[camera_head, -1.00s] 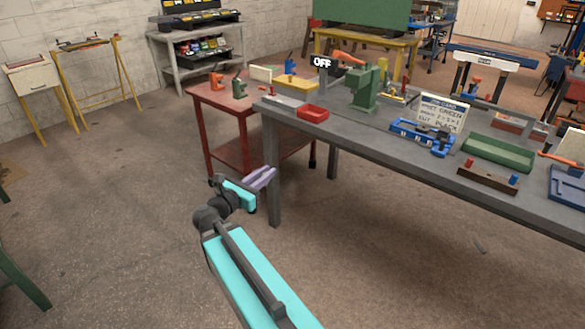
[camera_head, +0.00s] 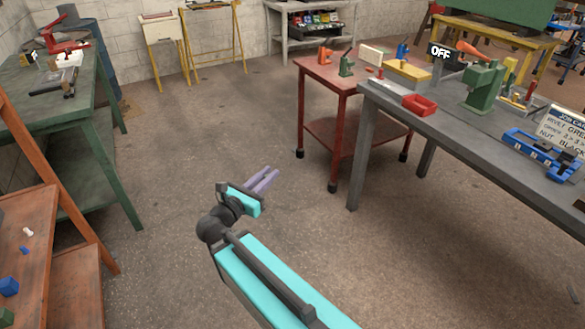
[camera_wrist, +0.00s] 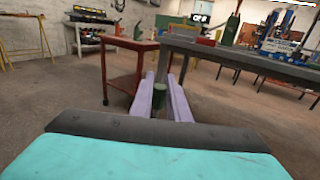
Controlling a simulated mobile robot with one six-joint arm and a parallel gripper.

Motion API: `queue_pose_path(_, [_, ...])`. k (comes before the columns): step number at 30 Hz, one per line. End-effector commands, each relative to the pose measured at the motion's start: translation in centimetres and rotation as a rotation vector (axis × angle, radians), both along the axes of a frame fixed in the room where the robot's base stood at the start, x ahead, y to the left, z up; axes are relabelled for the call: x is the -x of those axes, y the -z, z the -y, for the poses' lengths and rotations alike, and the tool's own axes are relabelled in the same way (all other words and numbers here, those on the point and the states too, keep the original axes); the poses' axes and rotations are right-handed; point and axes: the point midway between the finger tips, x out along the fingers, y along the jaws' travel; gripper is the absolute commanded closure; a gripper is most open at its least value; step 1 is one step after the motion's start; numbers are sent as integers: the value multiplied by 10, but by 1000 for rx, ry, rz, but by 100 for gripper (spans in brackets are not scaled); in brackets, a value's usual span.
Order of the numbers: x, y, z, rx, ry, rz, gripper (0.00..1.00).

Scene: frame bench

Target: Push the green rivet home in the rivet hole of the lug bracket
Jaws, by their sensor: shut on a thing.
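My gripper (camera_head: 264,180) has two purple fingers and is held out over open floor, away from the benches. In the wrist view, my gripper (camera_wrist: 160,82) is shut on a small dark green piece, which looks like the green rivet (camera_wrist: 159,101). The fingers cover its sides, and it is too small to make out in the head view. I cannot pick out the lug bracket or its rivet hole in either view.
A grey bench (camera_head: 410,112) at right carries a green press (camera_head: 484,84), a red tray (camera_head: 420,106) and a blue fixture (camera_head: 540,152). A red cart (camera_head: 345,83) stands beside it. At left are a green bench (camera_head: 35,100) and an orange shelf unit (camera_head: 65,240). Floor between is clear.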

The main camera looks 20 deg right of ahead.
Motion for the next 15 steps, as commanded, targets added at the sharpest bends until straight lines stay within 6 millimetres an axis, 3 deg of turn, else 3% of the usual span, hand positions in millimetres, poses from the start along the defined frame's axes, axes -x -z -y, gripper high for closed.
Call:
queue_pose_path(3, [1,3,-25,2,-35,1,100])
queue_pose_path(6, [2,4,-36,2,-51,1,100])
queue_pose_path(15, [2,5,-42,2,-61,3,100])
